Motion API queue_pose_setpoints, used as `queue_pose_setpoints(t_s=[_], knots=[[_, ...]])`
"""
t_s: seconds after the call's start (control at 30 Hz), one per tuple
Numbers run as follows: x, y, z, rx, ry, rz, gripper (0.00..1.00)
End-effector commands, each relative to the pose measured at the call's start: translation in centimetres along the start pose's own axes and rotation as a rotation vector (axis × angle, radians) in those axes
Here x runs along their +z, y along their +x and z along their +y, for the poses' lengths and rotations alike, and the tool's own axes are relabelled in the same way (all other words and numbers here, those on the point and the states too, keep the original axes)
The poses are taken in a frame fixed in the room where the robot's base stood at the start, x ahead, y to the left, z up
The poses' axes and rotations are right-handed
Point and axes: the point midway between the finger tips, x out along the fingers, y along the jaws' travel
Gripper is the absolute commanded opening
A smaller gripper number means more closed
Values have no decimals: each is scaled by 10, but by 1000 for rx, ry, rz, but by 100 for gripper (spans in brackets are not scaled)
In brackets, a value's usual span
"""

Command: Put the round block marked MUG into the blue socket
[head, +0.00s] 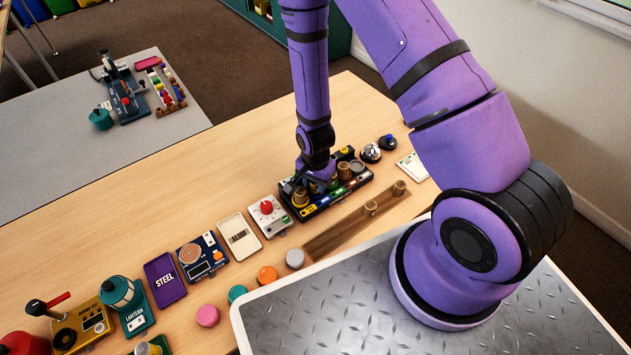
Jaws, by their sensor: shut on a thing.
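A wooden rail (335,234) with two round blocks lies in front of the board. A tester with a red knob (267,209) stands to the left. A silver bell (371,153) and a white card (412,167) are at the right. Coloured discs lie along the near edge.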

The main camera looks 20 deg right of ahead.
Motion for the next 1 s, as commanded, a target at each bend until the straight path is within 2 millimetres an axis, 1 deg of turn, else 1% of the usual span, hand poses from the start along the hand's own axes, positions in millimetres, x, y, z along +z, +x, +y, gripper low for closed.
queue_pose_setpoints(t_s=[0.53, 0.57, 0.6, 0.87, 1.0], knots=[[0, 10, 0, 0, 1, 0, 12], [0, 9, 0, 0, 1, 0, 42], [0, 9, 0, 0, 1, 0, 45], [0, 8, 0, 0, 0, 0, 45], [0, 2, 0, -1, 0, 1, 45]])
